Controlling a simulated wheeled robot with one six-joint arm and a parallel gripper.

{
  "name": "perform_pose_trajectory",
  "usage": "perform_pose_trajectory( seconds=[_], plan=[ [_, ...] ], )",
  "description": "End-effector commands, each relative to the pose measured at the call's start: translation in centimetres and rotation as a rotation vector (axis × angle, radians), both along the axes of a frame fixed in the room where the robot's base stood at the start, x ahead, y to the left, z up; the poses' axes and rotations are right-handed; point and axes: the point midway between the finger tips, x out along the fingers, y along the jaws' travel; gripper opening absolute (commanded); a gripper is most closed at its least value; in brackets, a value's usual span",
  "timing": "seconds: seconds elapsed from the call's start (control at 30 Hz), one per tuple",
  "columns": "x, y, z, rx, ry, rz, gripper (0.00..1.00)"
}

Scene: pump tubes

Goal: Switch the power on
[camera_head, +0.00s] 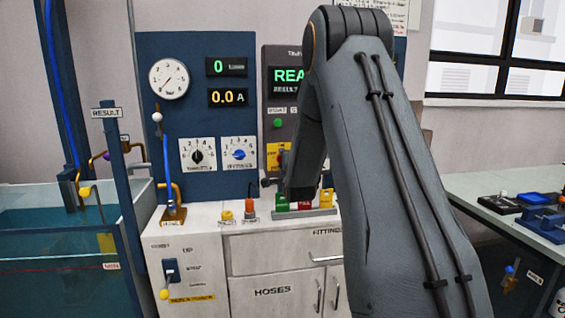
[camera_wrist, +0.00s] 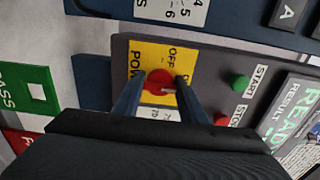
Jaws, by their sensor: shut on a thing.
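The power switch is a red rotary knob (camera_wrist: 160,77) on a yellow plate (camera_wrist: 148,56) lettered "OFF" and "POW…" in the wrist view. My gripper (camera_wrist: 159,84) is shut on the knob, with one dark blue finger on each side of it. The fingers hide part of the plate's lettering, and I cannot tell exactly which mark the knob points to. In the head view the yellow plate (camera_head: 272,157) shows at the left of my arm, which hides most of the gripper.
Beside the switch are a green START button (camera_wrist: 240,82) and a red stop button (camera_wrist: 221,119). The control screen (camera_head: 286,80) is lit and partly hidden by my arm. The blue panel's displays read 0 (camera_head: 226,67) and 0.0 A (camera_head: 227,98).

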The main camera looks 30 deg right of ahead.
Motion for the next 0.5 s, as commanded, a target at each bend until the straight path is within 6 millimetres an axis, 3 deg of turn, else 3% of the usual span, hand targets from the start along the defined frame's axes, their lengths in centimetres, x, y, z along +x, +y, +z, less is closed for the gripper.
perform_pose_trajectory(
  seconds=[0.37,0.4,0.5],
  plan=[
    [-0.03,-0.02,-0.08,0.006,-0.001,-0.001,0.15],
    [-0.02,-0.01,-0.08,0.006,-0.001,-0.001,0.43],
    [-0.02,0.00,-0.07,0.006,-0.001,-0.001,0.56]
  ],
)
